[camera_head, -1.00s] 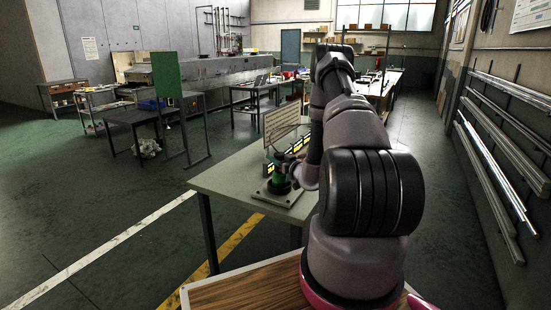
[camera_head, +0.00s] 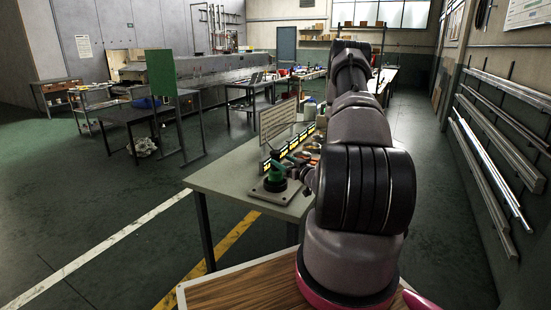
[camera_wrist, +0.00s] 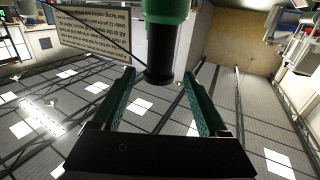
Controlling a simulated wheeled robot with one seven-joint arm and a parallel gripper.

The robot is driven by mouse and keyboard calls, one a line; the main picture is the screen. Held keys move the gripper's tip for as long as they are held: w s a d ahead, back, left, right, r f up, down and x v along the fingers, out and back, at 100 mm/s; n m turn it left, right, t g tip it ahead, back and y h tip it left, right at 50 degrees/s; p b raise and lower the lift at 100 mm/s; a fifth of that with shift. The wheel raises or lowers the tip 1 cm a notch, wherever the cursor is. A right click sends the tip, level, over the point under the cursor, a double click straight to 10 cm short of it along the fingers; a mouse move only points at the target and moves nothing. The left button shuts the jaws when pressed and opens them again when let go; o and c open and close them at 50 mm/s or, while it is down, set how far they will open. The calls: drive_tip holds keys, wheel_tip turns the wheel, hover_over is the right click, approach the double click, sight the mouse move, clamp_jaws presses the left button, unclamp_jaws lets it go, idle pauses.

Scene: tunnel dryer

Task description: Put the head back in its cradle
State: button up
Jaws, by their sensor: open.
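A green and black upright device (camera_head: 274,171) stands on a grey square base plate (camera_head: 266,194) at the near end of the grey table. It looks like the head with its holder, but I cannot tell where one ends. My gripper (camera_wrist: 159,75) is open; its two green fingers show in the wrist view. In that view a green body (camera_wrist: 165,9) with a black cylinder (camera_wrist: 160,58) below it lies beyond the fingertips, in line with the gap between them. I cannot tell if they touch. In the head view my gripper is just right of the device, partly hidden by my arm.
A printed sign board (camera_head: 278,121) stands behind the device. A row of black and yellow-marked items (camera_head: 290,148) runs along the table (camera_head: 230,181). A green panel (camera_head: 161,73) stands farther left.

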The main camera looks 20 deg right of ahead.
drive_tip(key=s+a+r+n+g+y, duration=0.2)
drive_tip(key=a+r+n+y, duration=0.3)
drive_tip(key=a+r+n, duration=0.3)
drive_tip(key=s+a+r+n+g+y, duration=0.25)
drive_tip(key=a+r+n+y, duration=0.2)
drive_tip(key=r+n, duration=0.4)
drive_tip(key=s+a+r+n+g, duration=0.9)
drive_tip(key=s+a+n+g, duration=0.15)
drive_tip(key=n, duration=0.95)
drive_tip(key=s+a+r+n+h, duration=0.2)
drive_tip(key=s+r+n+h, duration=0.25)
drive_tip(key=s+n, duration=0.75)
drive_tip(key=s+d+r+n+t+h, duration=0.4)
drive_tip(key=d+r+n+h, duration=0.1)
drive_tip(key=n, duration=1.2)
drive_tip(key=shift+s+d+r+t+h, duration=0.2)
drive_tip(key=shift+d+r+t+h, duration=0.15)
drive_tip(key=shift+r+h, duration=0.45)
